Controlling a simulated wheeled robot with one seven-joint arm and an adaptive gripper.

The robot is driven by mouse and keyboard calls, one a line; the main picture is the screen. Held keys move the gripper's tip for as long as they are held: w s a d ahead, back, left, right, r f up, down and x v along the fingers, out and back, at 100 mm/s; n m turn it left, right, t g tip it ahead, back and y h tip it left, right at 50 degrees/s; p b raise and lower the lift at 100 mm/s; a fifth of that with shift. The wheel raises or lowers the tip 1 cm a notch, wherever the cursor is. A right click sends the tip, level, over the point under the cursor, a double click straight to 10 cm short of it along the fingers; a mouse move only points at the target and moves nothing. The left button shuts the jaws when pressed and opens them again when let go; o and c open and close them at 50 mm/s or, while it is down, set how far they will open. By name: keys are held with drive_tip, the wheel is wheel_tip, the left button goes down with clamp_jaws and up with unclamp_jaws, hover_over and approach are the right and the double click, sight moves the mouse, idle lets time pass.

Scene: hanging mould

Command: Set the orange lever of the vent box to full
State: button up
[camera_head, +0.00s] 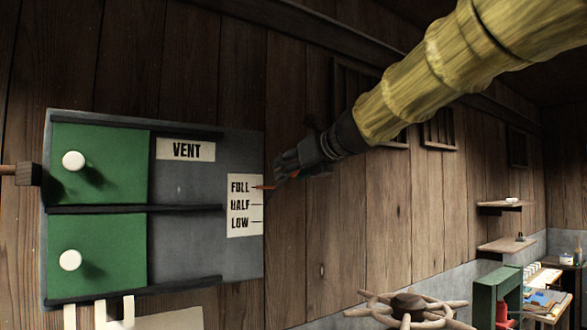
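The vent box (243,150) is a grey panel on the plank wall at the left, with a "VENT" sign and a scale (242,222) marked FULL, HALF and LOW. A thin orange piece of the lever (264,187) shows at the box's right edge, level with the FULL mark. The rest of the lever is mostly hidden by my gripper. My dark gripper (282,172) reaches in from the upper right and is at the lever, just right of the box. Its fingers are small and dark, so I cannot tell whether they are shut on the lever.
Two green doors (115,150) with white knobs (73,160) fill the box's left part. A spoked wooden wheel (405,303) stands at the bottom centre. Shelves (503,205) and a cluttered bench are at the far right.

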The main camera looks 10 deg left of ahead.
drive_tip(key=shift+s, duration=0.1)
drive_tip(key=v, duration=1.2)
idle(0.9)
idle(0.5)
